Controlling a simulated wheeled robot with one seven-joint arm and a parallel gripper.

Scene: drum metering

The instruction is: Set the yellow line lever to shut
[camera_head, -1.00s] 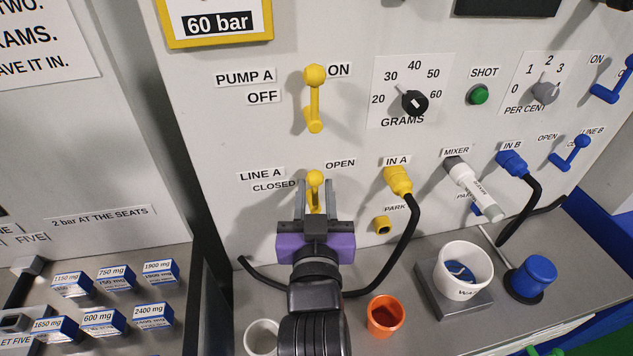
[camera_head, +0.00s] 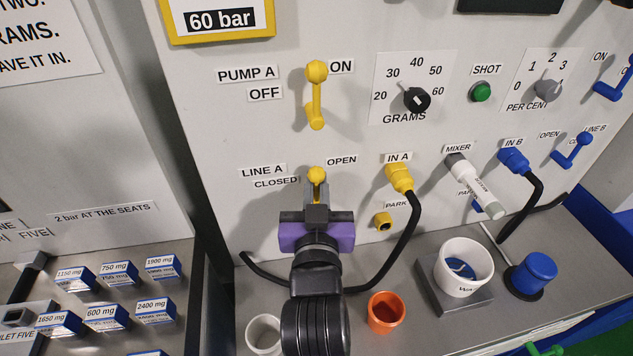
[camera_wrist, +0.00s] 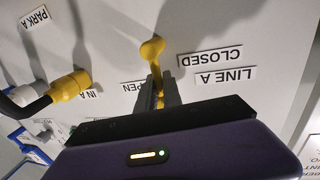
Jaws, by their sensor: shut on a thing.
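The yellow Line A lever (camera_head: 317,174) is on the white panel, between the OPEN label (camera_head: 342,160) and the CLOSED label (camera_head: 276,183). Its round knob shows above my gripper (camera_head: 317,188) in the head view, and its lower part is hidden by the fingers. In the wrist view the lever (camera_wrist: 152,50) rises from between the fingertips (camera_wrist: 158,98), its knob leaning slightly to one side. My gripper is shut on the lever's shaft.
The yellow Pump A lever (camera_head: 316,95) is above. The yellow IN A plug (camera_head: 400,178) with its black cable is close on the right. An orange cup (camera_head: 386,313) and a white cup (camera_head: 263,335) stand on the ledge below.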

